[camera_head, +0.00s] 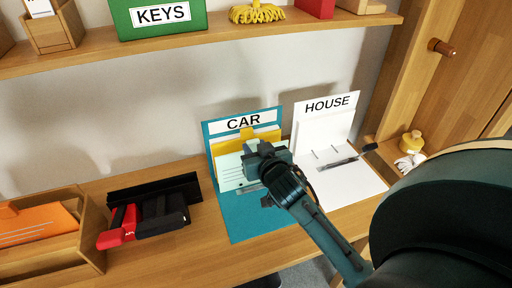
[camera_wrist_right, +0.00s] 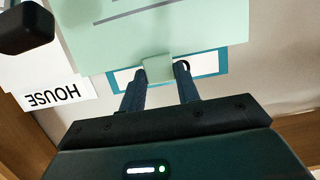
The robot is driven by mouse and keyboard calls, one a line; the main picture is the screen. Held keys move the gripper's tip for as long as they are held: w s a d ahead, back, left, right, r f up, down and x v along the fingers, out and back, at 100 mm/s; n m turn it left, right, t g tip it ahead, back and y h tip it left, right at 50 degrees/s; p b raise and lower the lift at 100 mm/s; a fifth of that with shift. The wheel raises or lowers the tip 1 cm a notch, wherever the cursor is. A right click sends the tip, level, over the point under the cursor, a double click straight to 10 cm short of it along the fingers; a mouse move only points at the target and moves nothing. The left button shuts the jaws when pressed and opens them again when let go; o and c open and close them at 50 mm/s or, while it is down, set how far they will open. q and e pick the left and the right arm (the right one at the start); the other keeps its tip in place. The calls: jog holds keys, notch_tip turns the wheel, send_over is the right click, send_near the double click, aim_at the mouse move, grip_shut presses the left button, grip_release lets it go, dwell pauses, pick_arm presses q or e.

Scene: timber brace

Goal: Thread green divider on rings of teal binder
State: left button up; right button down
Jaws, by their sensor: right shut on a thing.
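The teal binder (camera_head: 262,217), labelled CAR, stands open on the desk, its back cover upright and its front part flat. A yellow divider (camera_head: 264,137) is in it. The pale green divider (camera_head: 229,173) is upright in front of the yellow one; it fills much of the wrist view (camera_wrist_right: 150,32). My right gripper (camera_head: 256,158) is shut on the divider's tab, which shows between the fingers in the wrist view (camera_wrist_right: 159,72). The gripper hides part of the divider and the binder's rings, so I cannot tell whether the rings pass through it. My left gripper is not in view.
A red and black hole punch (camera_head: 150,217) and a wooden tray (camera_head: 93,240) with orange sheets are at left. A shelf (camera_head: 225,43) runs above.

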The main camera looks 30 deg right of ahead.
aim_at(254, 143)
jog(key=shift+w+r, duration=0.1)
jog(key=shift+w, duration=0.15)
dwell(0.5)
jog(key=shift+w+d, duration=0.15)
jog(key=shift+w, duration=0.35)
dwell(0.3)
jog(key=shift+w+d+p, duration=0.15)
jog(key=shift+w+p, duration=0.35)
jog(key=shift+w, duration=0.15)
dwell(0.6)
jog(key=shift+w, duration=0.2)
dwell(0.3)
jog(key=shift+g+p, duration=0.3)
jog(key=shift+p, duration=1.15)
jog(key=shift+d+p, duration=0.1)
jog(key=shift+p, duration=0.45)
dwell(1.0)
jog(key=shift+f, duration=0.2)
